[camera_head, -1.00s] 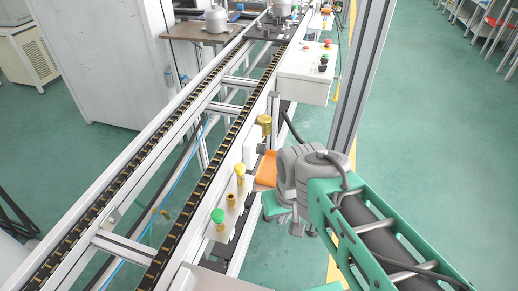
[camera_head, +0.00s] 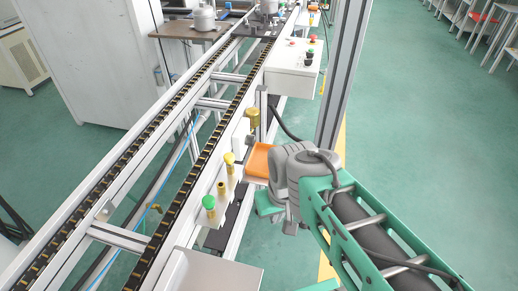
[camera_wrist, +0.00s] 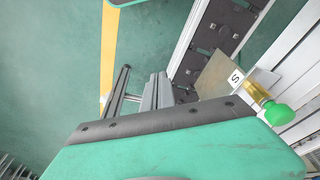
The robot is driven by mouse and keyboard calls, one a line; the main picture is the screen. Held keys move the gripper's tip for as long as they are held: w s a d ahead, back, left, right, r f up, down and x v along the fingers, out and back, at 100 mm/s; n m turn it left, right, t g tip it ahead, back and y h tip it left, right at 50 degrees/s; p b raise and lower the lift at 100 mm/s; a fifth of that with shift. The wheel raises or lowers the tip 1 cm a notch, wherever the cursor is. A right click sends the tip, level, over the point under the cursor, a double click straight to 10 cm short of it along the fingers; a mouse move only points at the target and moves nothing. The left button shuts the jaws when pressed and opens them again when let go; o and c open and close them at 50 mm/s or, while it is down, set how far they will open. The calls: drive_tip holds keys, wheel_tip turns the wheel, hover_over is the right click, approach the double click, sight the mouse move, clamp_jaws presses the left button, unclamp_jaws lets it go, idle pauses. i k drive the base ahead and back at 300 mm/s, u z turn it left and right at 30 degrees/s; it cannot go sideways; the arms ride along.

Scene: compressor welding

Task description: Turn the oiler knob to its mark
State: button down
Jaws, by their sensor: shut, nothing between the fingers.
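On the side of the conveyor in the head view are a green-topped brass fitting (camera_head: 208,203), a yellow-topped one (camera_head: 230,159) and a bare brass one (camera_head: 221,189) between them. I cannot tell for sure which is the oiler knob. The wrist view shows the green knob (camera_wrist: 278,115) on its brass body at the right, beside a plate with an "S" label (camera_wrist: 236,78). My gripper (camera_wrist: 142,88) is shut and empty, apart from the green knob, left of it in the wrist view. In the head view its fingertips are hard to make out.
An orange tray (camera_head: 257,161) sits by the conveyor, close to my wrist. A brass cup (camera_head: 252,117) is above it. A white control box (camera_head: 292,67) with buttons stands further back. The conveyor rail (camera_head: 196,155) runs along the left. Green floor lies open at right.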

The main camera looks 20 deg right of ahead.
sight(250, 141)
drive_tip(key=k, duration=1.35)
drive_tip(key=z, duration=1.9)
drive_tip(key=i, duration=1.85)
drive_tip(key=u, duration=3.9)
drive_tip(key=i, duration=0.5)
drive_tip(key=z, duration=0.05)
